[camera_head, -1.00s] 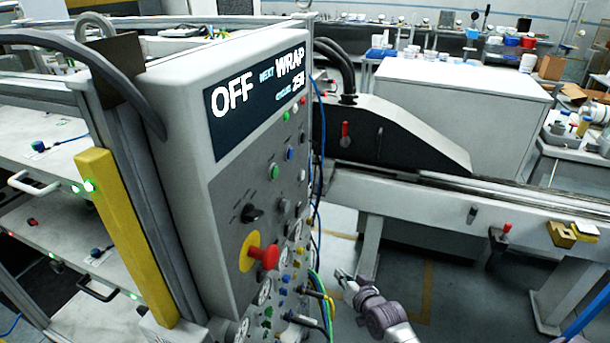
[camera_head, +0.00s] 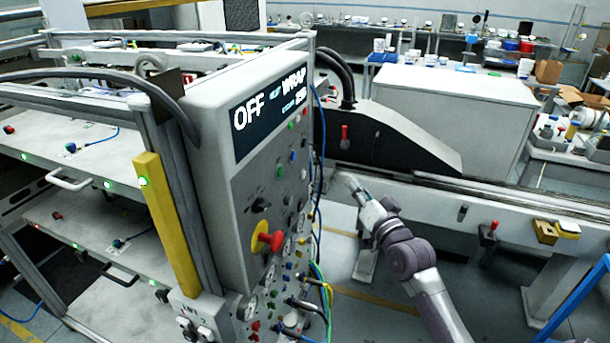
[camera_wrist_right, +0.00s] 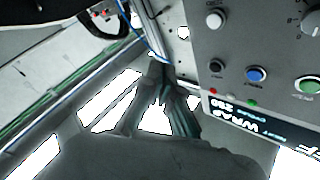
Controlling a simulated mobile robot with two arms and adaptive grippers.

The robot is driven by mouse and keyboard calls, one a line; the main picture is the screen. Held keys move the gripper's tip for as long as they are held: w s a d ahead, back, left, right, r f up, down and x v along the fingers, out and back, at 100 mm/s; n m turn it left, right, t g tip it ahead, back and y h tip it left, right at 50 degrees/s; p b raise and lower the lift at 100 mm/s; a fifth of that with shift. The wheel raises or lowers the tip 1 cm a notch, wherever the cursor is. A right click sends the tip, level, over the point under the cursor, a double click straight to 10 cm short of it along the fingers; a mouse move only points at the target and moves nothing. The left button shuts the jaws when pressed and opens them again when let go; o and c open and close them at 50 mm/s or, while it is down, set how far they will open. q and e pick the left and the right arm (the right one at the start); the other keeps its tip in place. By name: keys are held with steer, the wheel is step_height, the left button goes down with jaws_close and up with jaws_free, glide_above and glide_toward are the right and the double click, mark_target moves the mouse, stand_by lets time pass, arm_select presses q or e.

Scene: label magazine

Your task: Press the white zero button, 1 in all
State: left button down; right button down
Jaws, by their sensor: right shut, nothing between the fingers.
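The grey control panel (camera_head: 225,195) stands left of centre in the head view, with a dark display (camera_head: 272,112) reading OFF and WRAP. A pale, whitish round button (camera_wrist_right: 215,19) shows in the right wrist view, near a black button (camera_wrist_right: 216,66), a blue button (camera_wrist_right: 257,74) and a green button (camera_wrist_right: 308,85). I cannot read any zero label. My right gripper (camera_head: 349,181) is shut and empty, to the right of the panel and apart from it. Its fingers (camera_wrist_right: 164,75) point past the panel's edge in the wrist view. My left gripper is not in view.
A red emergency knob (camera_head: 271,241) on a yellow disc sticks out from the panel. Cables (camera_head: 323,285) hang along its lower right edge. A conveyor rail (camera_head: 480,208) runs behind my right arm. Open floor lies below it.

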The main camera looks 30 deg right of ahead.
mark_target(303, 175)
steer(key=shift+w, duration=0.15)
steer(key=w+a, duration=0.5)
steer(key=w, duration=0.1)
steer(key=shift+w+a+p, duration=0.25)
steer(key=shift+a+p, duration=0.1)
steer(key=shift+w+a, duration=0.1)
stand_by(1.5)
steer(key=shift+w+a, duration=0.2)
steer(key=shift+w+a+p, duration=0.25)
steer(key=shift+w+p, duration=0.05)
stand_by(0.8)
stand_by(0.3)
steer(key=shift+s+d, duration=0.55)
steer(key=shift+s, duration=0.05)
